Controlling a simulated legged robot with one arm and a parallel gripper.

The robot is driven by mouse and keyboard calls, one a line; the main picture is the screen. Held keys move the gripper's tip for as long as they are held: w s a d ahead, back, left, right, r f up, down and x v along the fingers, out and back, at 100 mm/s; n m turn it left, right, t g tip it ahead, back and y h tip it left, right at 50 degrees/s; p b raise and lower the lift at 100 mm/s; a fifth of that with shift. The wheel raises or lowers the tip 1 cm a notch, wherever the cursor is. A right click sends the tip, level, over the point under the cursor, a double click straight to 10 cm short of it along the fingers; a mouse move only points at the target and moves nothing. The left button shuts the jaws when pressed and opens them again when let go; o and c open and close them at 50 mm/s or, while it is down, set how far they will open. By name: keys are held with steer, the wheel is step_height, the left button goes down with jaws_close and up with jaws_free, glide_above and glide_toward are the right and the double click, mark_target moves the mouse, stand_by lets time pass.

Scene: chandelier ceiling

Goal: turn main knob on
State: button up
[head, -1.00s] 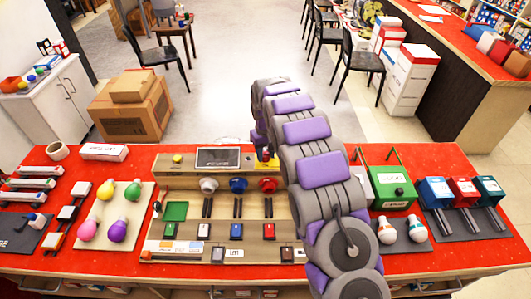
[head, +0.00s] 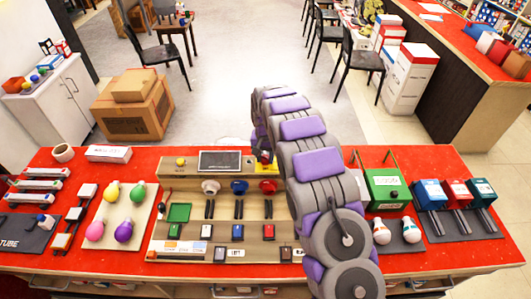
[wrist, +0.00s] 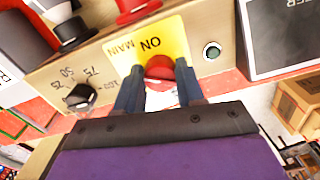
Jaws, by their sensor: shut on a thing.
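The main knob (wrist: 160,68) is red and sits on a yellow plate (wrist: 178,40) lettered "ON" and "MAIN", upside down in the wrist view. My gripper (wrist: 159,82) has one dark finger on each side of the knob and is shut on it. The fingers hide part of the knob. In the head view, the yellow plate (head: 262,168) shows as a small patch at the back of the wooden panel (head: 165,220), beside a dark screen. My arm covers most of this spot, so the knob's angle is unclear there.
A black dial (wrist: 80,97) with numbers and a small green-grey button (wrist: 212,50) flank the yellow plate. A dark screen (head: 220,161) stands beside it. White, blue and red round parts are on the panel. A green box (head: 387,188) and bulbs lie on the red table (head: 345,262).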

steer(key=m+p, duration=0.2)
steer(key=m, duration=0.4)
steer(key=shift+a+m, duration=0.15)
steer(key=shift+m, duration=0.15)
steer(key=m+p, duration=0.1)
steer(key=m, duration=0.3)
steer(key=shift+w+m+p, duration=0.15)
steer(key=shift+m+p, duration=0.25)
steer(key=o, duration=1)
steer(key=shift+a, duration=0.15)
steer(key=shift+r, duration=0.1)
